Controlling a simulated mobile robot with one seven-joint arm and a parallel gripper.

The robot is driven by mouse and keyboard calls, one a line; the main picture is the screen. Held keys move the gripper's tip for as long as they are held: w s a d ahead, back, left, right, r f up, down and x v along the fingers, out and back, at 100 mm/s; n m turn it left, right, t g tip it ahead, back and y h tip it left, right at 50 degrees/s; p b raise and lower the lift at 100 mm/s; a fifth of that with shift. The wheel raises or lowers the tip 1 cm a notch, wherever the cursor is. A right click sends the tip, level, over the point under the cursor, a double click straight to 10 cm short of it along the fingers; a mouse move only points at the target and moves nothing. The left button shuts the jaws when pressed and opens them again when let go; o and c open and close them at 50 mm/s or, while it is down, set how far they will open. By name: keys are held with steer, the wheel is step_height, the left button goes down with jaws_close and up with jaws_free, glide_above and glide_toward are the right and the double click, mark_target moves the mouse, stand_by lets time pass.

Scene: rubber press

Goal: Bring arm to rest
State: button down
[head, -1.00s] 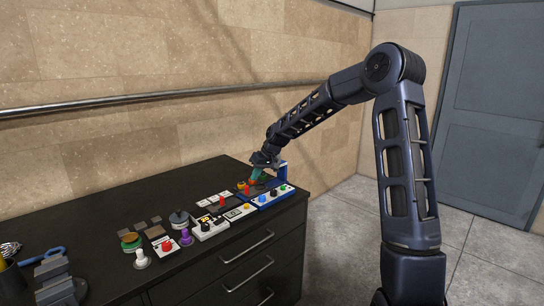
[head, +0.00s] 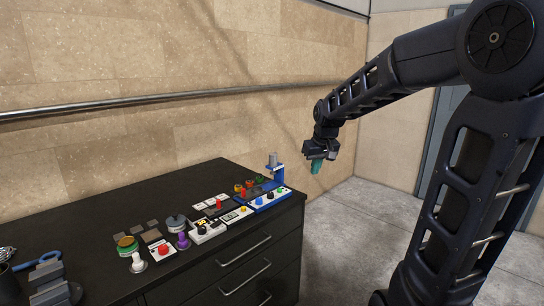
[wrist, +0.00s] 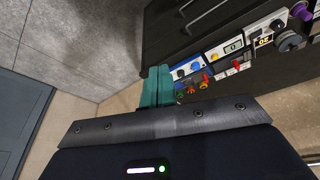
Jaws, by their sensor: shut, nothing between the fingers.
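My gripper (head: 317,167) has teal fingers and hangs at the end of my raised arm, to the right of the bench and above its far end, clear of everything on it. Its fingers are shut together with nothing between them. The teal fingers also show in the wrist view (wrist: 157,86), pointing up in the picture, with the bench beyond them.
The dark bench (head: 90,222) with drawers carries a blue press stand (head: 279,173), a blue button panel (head: 268,199), a white unit with a display (head: 237,215), a red button box (head: 162,250) and several stamps. Open floor (head: 335,225) lies to the right.

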steer(key=s+d+m, duration=0.2)
steer(key=s+d, duration=0.4)
steer(key=s, duration=0.4)
steer(key=s+d+m+t+h, duration=0.1)
steer(key=s+d+m, duration=0.1)
steer(key=s+d, duration=0.5)
steer(key=s, duration=0.3)
steer(key=shift+r, duration=0.15)
steer(key=shift+s, duration=0.1)
stand_by(0.8)
